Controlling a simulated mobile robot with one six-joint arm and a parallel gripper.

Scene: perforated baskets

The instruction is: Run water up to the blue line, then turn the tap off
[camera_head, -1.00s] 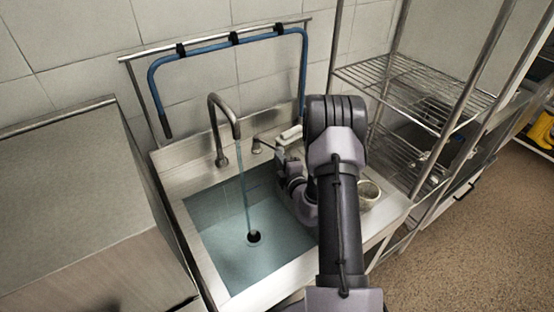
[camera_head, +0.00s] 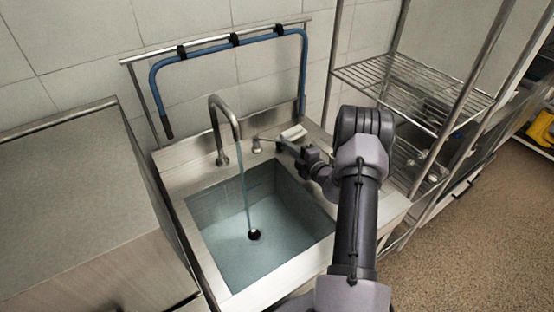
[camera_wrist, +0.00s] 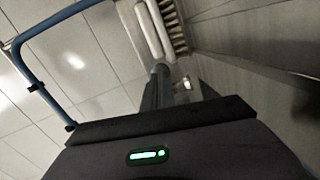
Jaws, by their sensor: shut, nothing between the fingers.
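The steel gooseneck tap (camera_head: 222,128) stands at the back of the sink (camera_head: 180,184), and a stream of water (camera_head: 245,192) runs from its spout. Bluish water (camera_head: 272,250) lies in the basin around the dark drain (camera_head: 254,234). I cannot make out a blue line on the walls. The tap's lever handle (camera_head: 257,145) stands on the rear ledge, right of the spout. My gripper (camera_head: 287,146) is shut and empty, with its tips close to the lever's right end; I cannot tell whether they touch. In the wrist view its dark fingers (camera_wrist: 157,88) point toward the ledge.
A pale brush-like item (camera_head: 293,133) lies on the ledge just behind my gripper, and also shows in the wrist view (camera_wrist: 150,28). A blue hose (camera_head: 215,46) hangs on the wall rail. A wire shelf (camera_head: 410,88) stands right, a steel cabinet (camera_head: 60,190) left.

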